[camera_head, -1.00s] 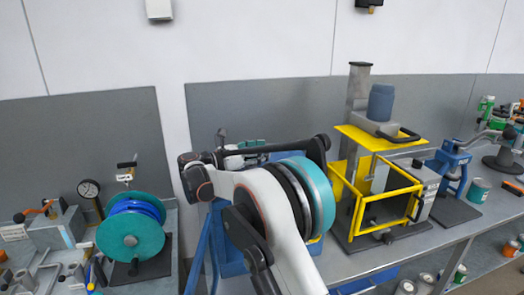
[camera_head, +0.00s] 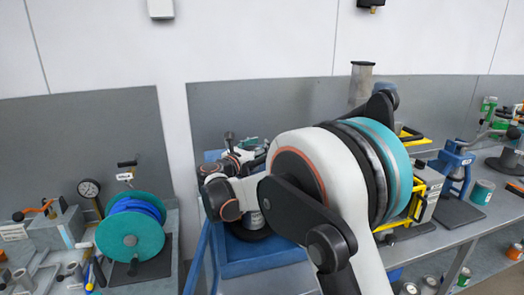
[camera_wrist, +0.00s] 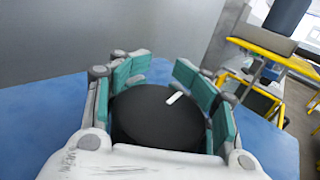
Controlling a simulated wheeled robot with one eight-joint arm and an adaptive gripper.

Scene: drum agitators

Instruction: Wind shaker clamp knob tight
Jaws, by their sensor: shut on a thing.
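The clamp knob (camera_wrist: 155,118) is a broad black disc with a short white mark on its top, seen from above in the wrist view. My gripper (camera_wrist: 165,82) is shut on it, with teal-padded fingers on its left and right sides. The blue shaker (camera_wrist: 55,115) spreads out beneath and around the knob. In the head view the blue shaker (camera_head: 262,262) stands at the centre, partly covered by my arm. The knob and the fingertips cannot be made out clearly there.
A yellow frame machine (camera_head: 412,222) stands close on the right, partly behind my arm. A teal and blue reel (camera_head: 130,238) and a gauge (camera_head: 89,188) are at the left. A blue press (camera_head: 452,165) stands farther right. A grey panel (camera_head: 270,110) rises behind.

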